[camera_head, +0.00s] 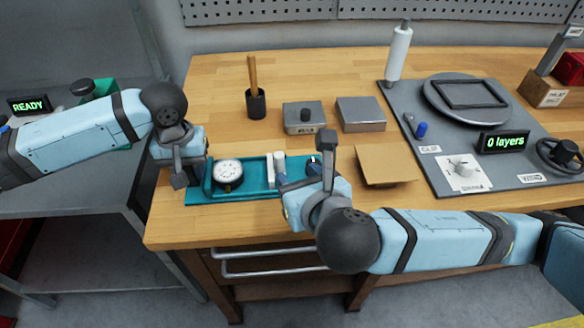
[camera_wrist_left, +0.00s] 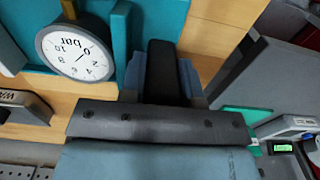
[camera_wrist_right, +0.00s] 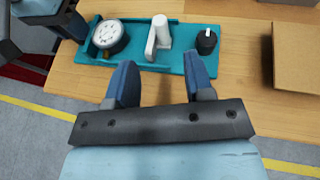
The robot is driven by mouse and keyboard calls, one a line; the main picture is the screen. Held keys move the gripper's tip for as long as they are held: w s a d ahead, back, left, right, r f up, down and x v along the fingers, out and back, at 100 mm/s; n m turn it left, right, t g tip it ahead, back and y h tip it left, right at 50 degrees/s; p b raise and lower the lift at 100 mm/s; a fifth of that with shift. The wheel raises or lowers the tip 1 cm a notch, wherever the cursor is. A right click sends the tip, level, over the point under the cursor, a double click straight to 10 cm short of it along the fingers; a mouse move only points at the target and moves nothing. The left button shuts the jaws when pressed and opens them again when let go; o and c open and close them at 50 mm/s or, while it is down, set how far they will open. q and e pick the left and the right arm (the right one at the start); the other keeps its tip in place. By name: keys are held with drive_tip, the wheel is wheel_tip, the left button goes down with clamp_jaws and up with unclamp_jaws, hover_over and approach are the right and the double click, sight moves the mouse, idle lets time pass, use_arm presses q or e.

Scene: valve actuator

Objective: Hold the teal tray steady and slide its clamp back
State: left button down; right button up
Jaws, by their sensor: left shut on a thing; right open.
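The teal tray (camera_head: 255,187) lies on the wooden bench near its front left corner. It carries a round white dial gauge (camera_head: 228,171) at its left, a white upright clamp (camera_head: 279,160) in the middle and a black knob (camera_wrist_right: 207,41) at its right end. My right gripper (camera_head: 298,174) is open and empty. In the right wrist view its fingers (camera_wrist_right: 160,75) point towards the clamp (camera_wrist_right: 161,36), apart from it.
A brown flat panel (camera_head: 385,164) lies right of the tray. Grey blocks (camera_head: 360,114) and a black cup with a wooden handle (camera_head: 256,103) stand behind it. A grey board (camera_head: 440,177) with a turntable fills the right side. The bench's left edge is close.

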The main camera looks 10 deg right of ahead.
use_arm(q)
drive_tip(key=shift+s+f, duration=0.1)
drive_tip(key=shift+f, duration=0.1)
drive_tip(key=c, duration=0.8)
unclamp_jaws()
drive_tip(key=shift+r, duration=0.2)
